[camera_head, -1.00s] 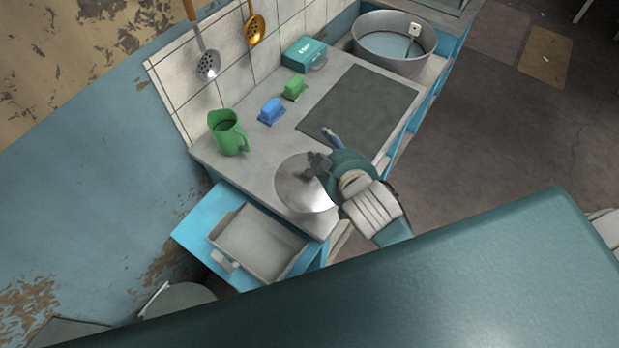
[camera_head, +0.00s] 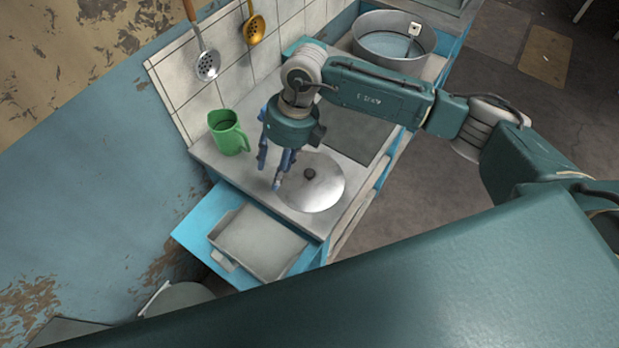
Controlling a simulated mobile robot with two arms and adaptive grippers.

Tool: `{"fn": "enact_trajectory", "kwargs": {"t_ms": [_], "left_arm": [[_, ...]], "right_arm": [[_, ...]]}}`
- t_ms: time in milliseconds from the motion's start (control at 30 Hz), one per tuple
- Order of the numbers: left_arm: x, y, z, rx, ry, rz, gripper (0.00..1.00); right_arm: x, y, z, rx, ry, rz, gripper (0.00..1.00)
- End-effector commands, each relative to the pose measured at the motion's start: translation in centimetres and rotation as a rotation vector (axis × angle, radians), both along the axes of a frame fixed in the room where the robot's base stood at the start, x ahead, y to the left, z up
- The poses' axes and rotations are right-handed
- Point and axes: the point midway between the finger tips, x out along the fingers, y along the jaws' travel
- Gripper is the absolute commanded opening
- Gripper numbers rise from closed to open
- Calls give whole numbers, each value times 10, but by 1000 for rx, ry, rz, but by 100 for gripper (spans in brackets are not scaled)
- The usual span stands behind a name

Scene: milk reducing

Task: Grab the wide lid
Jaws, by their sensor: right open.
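The wide lid (camera_head: 325,192) is a round, shiny metal disc with a dark knob (camera_head: 309,174) at its middle. It lies on the front part of the grey counter. My right gripper (camera_head: 269,172) points down with its blue fingers apart and empty. In the picture it is just left of the lid, with one fingertip near or over the lid's left edge; I cannot tell its height above the counter. My left gripper is not in view.
A green jug (camera_head: 228,132) stands on the counter left of the gripper. An open blue drawer holds a grey tray (camera_head: 222,262) in front. A big metal pot (camera_head: 392,66) stands at the back right. Ladles hang on the tiled wall. My right arm covers the counter's back part.

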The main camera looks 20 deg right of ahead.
Motion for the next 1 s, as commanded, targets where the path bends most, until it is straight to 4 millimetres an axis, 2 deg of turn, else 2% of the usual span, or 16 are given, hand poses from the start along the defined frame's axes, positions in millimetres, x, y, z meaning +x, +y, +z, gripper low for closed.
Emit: {"fn": "enact_trajectory", "kwargs": {"t_ms": [33,100,233,533,767,1000], "left_arm": [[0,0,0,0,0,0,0],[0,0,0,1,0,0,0],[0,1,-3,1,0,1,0],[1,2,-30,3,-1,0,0],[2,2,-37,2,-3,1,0],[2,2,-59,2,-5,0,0]], "right_arm": [[11,-29,0,-98,-13,-15,44],[19,-59,1,-200,-21,-38,44],[26,-87,-1,-290,-26,-59,44],[26,-89,-46,-299,-26,-60,44],[26,-88,-62,-295,-26,-58,44],[26,-89,-100,-295,-25,-57,44]]}}
